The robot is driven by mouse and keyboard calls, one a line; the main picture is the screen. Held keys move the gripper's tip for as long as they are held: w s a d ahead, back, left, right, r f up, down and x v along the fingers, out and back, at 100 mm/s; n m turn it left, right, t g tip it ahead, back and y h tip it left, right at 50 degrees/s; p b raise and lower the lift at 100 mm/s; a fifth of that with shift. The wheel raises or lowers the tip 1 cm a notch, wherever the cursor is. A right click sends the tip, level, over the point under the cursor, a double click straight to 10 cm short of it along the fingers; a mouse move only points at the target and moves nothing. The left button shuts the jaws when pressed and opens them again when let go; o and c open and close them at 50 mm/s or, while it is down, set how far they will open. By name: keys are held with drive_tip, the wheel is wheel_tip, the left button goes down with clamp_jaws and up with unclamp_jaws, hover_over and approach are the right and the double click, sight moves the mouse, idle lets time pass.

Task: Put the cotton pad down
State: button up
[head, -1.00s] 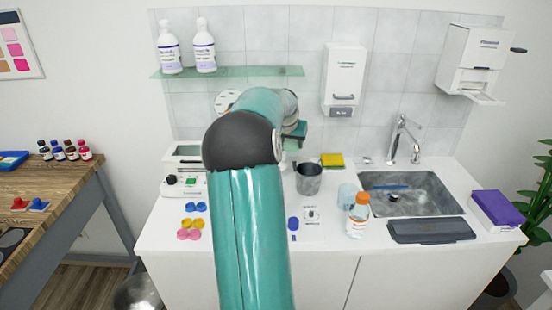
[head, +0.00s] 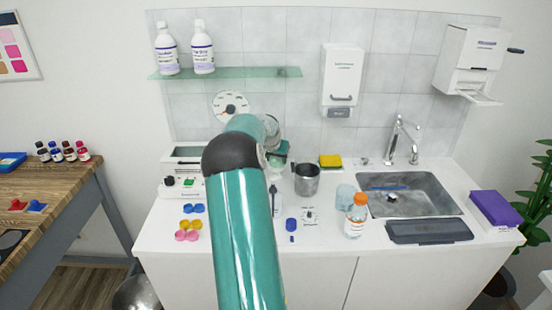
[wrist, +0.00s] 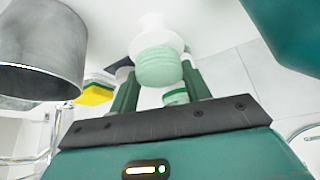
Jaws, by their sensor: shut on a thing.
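In the wrist view my gripper (wrist: 160,78) has its two dark green fingers closed on either side of a pale green, ribbed, rounded thing, which I take to be the cotton pad (wrist: 157,68). A white round shape lies directly beyond it; I cannot tell whether the two touch. In the head view my arm hides most of the gripper and the pad. The gripper is over the back of the white counter (head: 335,235), left of the metal beaker (head: 307,180).
A yellow sponge (head: 330,161), an orange-capped bottle (head: 355,217) and the sink (head: 425,195) are to the right. A white device (head: 183,187) and small coloured cups (head: 190,224) are to the left. Part of the counter's front is bare.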

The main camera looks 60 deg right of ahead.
drive_tip(key=shift+f, duration=0.15)
drive_tip(key=shift+f, duration=0.2)
drive_tip(key=o, duration=0.9)
drive_tip(key=shift+o, duration=0.2)
drive_tip(key=shift+r, duration=0.55)
drive_tip(key=w+v, duration=0.1)
drive_tip(key=v, duration=1)
drive_tip(key=shift+s+a+r, duration=0.25)
drive_tip(key=shift+s+r, duration=0.05)
drive_tip(key=shift+s, duration=0.2)
